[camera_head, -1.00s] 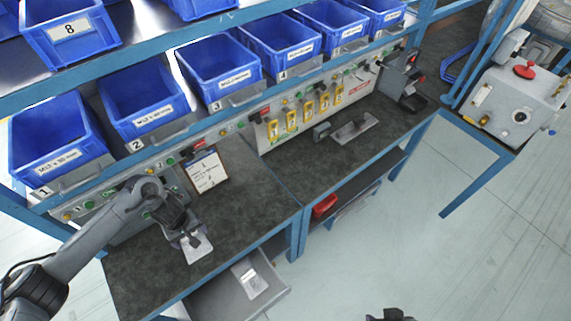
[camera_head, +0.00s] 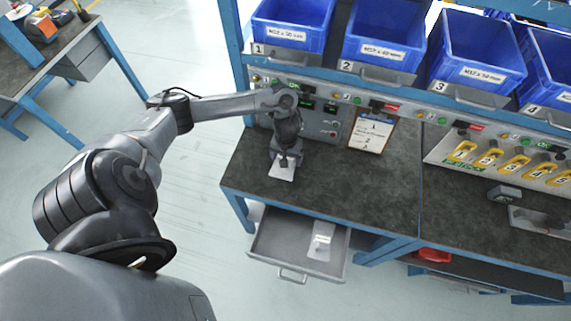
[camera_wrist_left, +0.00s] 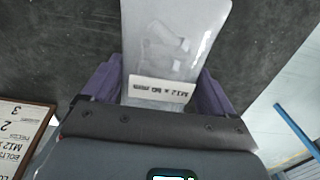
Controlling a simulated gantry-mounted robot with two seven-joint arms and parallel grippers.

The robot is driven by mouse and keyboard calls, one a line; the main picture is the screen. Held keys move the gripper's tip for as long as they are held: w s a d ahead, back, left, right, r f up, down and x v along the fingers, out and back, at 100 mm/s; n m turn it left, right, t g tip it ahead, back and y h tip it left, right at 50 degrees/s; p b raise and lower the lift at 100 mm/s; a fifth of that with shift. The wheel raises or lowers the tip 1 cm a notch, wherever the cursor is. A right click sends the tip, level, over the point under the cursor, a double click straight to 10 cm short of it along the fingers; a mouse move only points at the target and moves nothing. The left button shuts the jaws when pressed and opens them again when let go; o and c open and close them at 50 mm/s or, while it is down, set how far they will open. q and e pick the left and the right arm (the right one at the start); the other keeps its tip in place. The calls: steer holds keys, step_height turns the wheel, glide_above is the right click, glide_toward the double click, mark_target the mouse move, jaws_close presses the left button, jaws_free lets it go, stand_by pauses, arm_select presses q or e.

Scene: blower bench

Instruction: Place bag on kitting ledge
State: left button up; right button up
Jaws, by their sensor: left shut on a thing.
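A clear plastic bag (camera_head: 283,171) with a white label is held in my left gripper (camera_head: 284,158), over the dark left worktop (camera_head: 330,185) near its left end. In the left wrist view the bag (camera_wrist_left: 172,40) sticks out from between the purple fingers of my left gripper (camera_wrist_left: 160,92). Its label reads M12 x 60 mm and the parts inside look blurred. I cannot tell whether the bag touches the worktop. My right gripper is not in view. I cannot make out which edge is the kitting ledge.
An open drawer (camera_head: 280,262) below the worktop holds another bag (camera_head: 321,240). A clipboard (camera_head: 371,133) leans at the back, also seen in the left wrist view (camera_wrist_left: 20,125). Numbered blue bins (camera_head: 385,38) stand above. The worktop's middle is clear.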

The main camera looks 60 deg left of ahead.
arm_select(q)
steer(key=shift+s+a+f, duration=0.1)
steer(key=shift+a+f, duration=0.1)
steer(key=shift+a, duration=0.15)
steer(key=shift+f+b, duration=0.75)
steer(key=shift+f, duration=1.2)
steer(key=o, duration=1.2)
steer(key=shift+f, duration=0.15)
steer(key=shift+c, duration=0.2)
